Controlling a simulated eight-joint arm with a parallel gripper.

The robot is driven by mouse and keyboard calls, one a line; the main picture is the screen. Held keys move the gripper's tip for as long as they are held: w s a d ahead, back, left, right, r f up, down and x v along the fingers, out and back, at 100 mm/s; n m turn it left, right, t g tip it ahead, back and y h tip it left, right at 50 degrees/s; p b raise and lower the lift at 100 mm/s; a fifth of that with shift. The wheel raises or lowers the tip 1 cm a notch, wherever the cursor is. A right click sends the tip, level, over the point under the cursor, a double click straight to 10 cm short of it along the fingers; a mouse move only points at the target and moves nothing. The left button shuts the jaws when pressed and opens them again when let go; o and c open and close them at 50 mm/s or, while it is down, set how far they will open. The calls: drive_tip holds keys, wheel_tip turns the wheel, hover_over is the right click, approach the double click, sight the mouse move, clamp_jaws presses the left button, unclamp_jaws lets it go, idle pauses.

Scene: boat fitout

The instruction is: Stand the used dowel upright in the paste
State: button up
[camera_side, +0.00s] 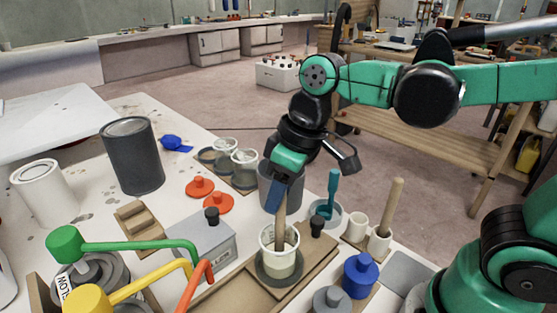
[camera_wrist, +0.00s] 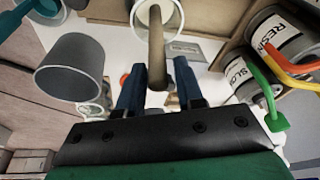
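A wooden dowel (camera_side: 281,221) stands in the white cup of pale paste (camera_side: 279,262), close to upright. Its lower end is hidden in the cup. In the wrist view the dowel (camera_wrist: 156,48) runs from the cup (camera_wrist: 176,18) up between my fingers. My gripper (camera_side: 279,196) is above the cup, around the dowel's upper end. In the wrist view my gripper (camera_wrist: 159,84) is open, with a small gap on each side of the dowel.
The paste cup stands on a dark round base (camera_side: 263,272) on a wooden board. A grey bucket (camera_side: 268,186) is close behind it. A teal tool (camera_side: 332,191) and a blue weight (camera_side: 361,273) are at the right. Green, yellow and red handles (camera_side: 130,245) stick out at front left.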

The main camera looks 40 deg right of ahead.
drive_tip(key=shift+v, duration=1.05)
drive_tip(key=o, duration=0.6)
drive_tip(key=shift+c, duration=0.2)
drive_tip(key=shift+r, duration=0.1)
drive_tip(key=v, duration=0.7)
idle(0.4)
